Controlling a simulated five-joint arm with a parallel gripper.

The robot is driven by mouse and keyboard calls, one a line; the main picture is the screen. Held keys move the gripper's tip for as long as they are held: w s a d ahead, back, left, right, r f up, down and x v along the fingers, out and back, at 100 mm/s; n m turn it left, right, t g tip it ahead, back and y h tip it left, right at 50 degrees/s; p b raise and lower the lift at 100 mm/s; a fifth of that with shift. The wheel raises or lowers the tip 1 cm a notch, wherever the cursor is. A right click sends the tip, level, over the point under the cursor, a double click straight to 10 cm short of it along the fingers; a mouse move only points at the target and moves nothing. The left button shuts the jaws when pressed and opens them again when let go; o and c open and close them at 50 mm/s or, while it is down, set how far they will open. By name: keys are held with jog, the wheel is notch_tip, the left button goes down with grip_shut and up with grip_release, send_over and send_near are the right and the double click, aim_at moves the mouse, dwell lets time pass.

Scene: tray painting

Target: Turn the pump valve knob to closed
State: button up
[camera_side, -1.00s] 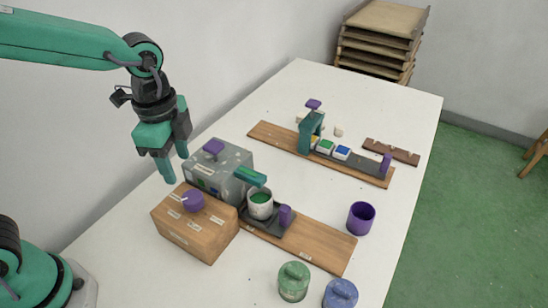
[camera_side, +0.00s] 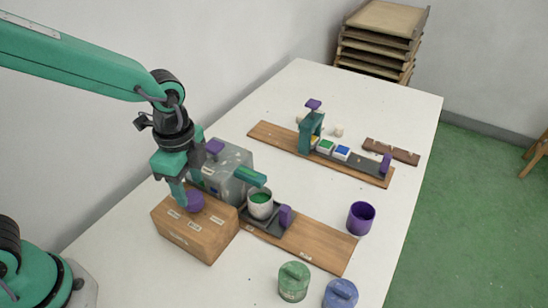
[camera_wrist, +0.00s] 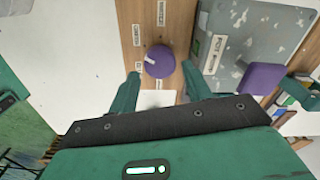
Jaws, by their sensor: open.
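The purple pump valve knob (camera_side: 195,201) sits on top of a wooden box (camera_side: 180,245) in the side view. In the wrist view the knob (camera_wrist: 160,61) is round, with a pale pointer mark on its left part, and labels lie around it on the wood. The label words are too small to read surely. My gripper (camera_side: 186,197) is just above the box at the knob. In the wrist view its two green fingers (camera_wrist: 158,90) are apart, with the knob ahead of and between their tips. I cannot tell whether they touch it.
A grey paint-spattered box (camera_side: 230,165) with a purple top stands right behind the wooden box.

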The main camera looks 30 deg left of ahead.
aim_at(194, 203)
jog(key=shift+f, duration=1.5)
jog(key=c, duration=0.7)
